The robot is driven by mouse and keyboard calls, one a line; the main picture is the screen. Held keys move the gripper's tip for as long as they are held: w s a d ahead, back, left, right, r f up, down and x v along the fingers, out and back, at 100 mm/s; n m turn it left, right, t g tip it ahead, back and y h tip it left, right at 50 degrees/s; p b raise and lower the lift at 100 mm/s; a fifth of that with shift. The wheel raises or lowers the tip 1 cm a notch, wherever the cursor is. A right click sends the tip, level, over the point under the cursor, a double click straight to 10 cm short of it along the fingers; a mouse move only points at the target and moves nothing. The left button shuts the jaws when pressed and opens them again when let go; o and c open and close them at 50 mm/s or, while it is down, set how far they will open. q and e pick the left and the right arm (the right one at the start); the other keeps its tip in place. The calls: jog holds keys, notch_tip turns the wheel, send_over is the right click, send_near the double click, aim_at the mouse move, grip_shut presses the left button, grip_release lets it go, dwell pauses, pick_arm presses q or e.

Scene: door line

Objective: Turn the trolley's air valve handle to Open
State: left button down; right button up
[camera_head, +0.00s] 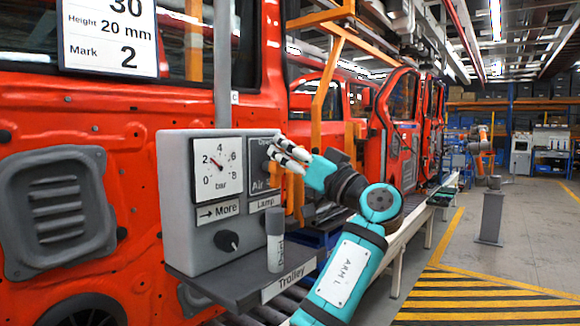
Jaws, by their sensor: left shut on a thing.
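The grey trolley box (172,185) carries a dark valve panel (256,150) on its right side. "Ope" shows at the panel's top and "Air" at its lower left. My left gripper (275,158), with pale fingers, reaches the panel from the right and is shut at the valve. The air valve handle is mostly hidden by the fingers, so I cannot tell its exact angle. The pressure gauge (218,168) on the box is marked 0 to 8 bar, its needle pointing up and left. My right gripper does not show.
A grey-and-white cylinder (275,240) stands on the trolley shelf (225,280) below my left gripper. Red car bodies (120,115) stand close behind. Open floor (500,230) lies to the right.

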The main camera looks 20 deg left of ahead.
pick_arm(q)
jog(key=shift+s+a+n+g+y+b, duration=0.1)
jog(key=shift+s+n+g+y+b, duration=0.1)
jog(key=shift+n+g, duration=0.45)
jog(key=shift+s+a+n+g+y+b, duration=0.1)
jog(key=shift+n+g+b, duration=0.15)
jog(key=shift+n, duration=0.8)
jog(key=c, duration=1.2)
grip_release()
jog(key=shift+o, duration=0.2)
jog(key=shift+s+d+f, duration=0.1)
jog(key=shift+d, duration=0.1)
jog(key=v, duration=1.1)
jog(key=shift+d+f, duration=0.15)
jog(key=shift+d, duration=0.1)
